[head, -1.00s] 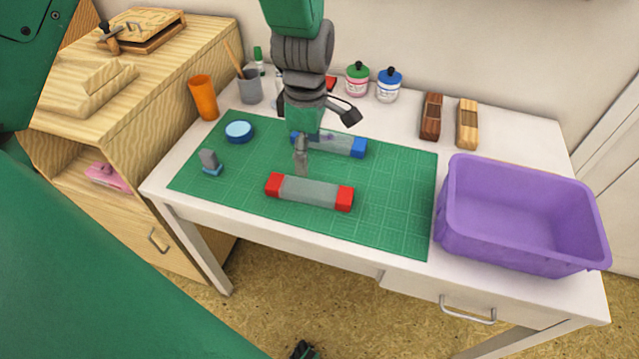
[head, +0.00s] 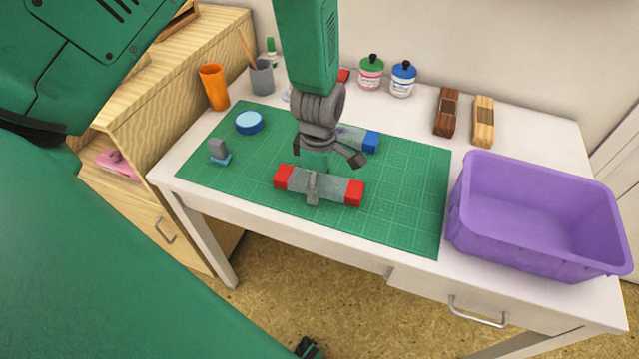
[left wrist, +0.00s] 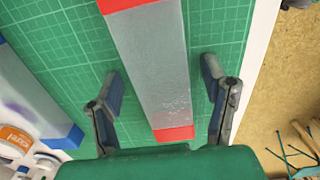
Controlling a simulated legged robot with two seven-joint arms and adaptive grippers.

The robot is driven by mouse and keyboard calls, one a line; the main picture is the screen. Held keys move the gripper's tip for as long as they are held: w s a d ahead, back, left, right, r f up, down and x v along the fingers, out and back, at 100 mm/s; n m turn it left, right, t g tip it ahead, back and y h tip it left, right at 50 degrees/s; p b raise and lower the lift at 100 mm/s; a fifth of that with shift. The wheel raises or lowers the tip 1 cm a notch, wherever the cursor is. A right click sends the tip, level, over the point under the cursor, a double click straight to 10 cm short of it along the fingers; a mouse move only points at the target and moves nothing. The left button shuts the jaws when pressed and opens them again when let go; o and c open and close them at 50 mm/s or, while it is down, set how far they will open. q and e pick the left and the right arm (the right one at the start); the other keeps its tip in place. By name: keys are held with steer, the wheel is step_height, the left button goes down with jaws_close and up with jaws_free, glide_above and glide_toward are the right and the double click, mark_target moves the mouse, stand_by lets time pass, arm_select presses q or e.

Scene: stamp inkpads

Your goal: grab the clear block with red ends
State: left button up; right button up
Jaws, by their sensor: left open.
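The clear block with red ends (head: 335,188) lies flat on the green cutting mat (head: 410,200), near its front edge. My left gripper (head: 313,188) is over the middle of the block in the head view and hides part of it. In the left wrist view the left gripper (left wrist: 161,75) is open, with one finger on each side of the block's clear body (left wrist: 152,60). Gaps show between the fingers and the block there.
A clear block with blue ends (head: 370,142) lies behind, partly hidden by my left arm. A blue-topped round pad (head: 249,122) and a grey stamp (head: 219,152) sit at the mat's left. A purple bin (head: 540,240) stands at the right.

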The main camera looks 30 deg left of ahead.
arm_select(q)
steer(key=c, duration=1.5)
